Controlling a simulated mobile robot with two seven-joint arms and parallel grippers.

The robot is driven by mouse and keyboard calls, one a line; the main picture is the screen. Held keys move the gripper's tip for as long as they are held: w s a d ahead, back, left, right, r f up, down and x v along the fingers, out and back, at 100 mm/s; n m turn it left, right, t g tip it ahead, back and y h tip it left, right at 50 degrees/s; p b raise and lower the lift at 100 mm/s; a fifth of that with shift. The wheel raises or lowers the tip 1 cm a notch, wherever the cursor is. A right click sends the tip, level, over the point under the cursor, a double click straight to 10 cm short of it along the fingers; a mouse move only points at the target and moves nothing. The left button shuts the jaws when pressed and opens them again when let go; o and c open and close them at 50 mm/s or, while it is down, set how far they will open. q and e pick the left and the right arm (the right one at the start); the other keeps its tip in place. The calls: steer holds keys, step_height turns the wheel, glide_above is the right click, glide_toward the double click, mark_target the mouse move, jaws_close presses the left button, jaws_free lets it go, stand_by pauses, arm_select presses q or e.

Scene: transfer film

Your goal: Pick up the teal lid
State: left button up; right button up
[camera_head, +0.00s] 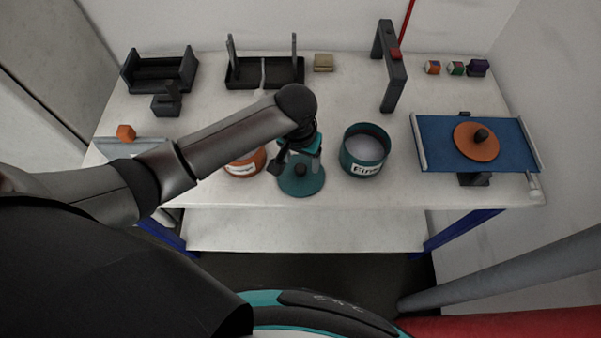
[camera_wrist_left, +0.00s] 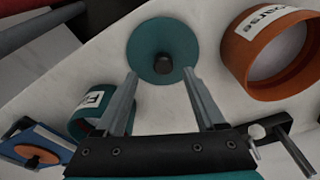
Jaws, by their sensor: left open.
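The teal lid (camera_head: 303,181) is a flat round disc with a dark knob, lying on the white table near its front edge. In the left wrist view the lid (camera_wrist_left: 150,44) and its knob (camera_wrist_left: 163,65) lie beyond the fingertips. My left gripper (camera_head: 291,160) is above the lid in the head view, its fingers partly hidden by its own wrist. In the left wrist view my left gripper (camera_wrist_left: 160,80) is open, with nothing between its fingers. I cannot tell the exact height above the knob. My right gripper is not in view.
A teal container (camera_head: 365,153) labelled "Fine" stands right of the lid. An orange container (camera_head: 240,165) stands left, partly behind my arm. An orange lid (camera_head: 475,141) lies on a blue board (camera_head: 436,133). Dark holders (camera_head: 265,73) and a dark upright frame (camera_head: 391,70) stand farther back.

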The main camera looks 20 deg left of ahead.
mark_target(300, 168)
arm_select(q)
steer(key=shift+w+a+f+b, duration=0.1)
steer(key=shift+w+f+b, duration=0.1)
steer(key=shift+f, duration=1.15)
steer(key=shift+w+a+f+b, duration=0.1)
steer(key=shift+w+f+b, duration=0.1)
steer(key=shift+f, duration=1.1)
steer(key=shift+c, duration=0.4)
jaws_close()
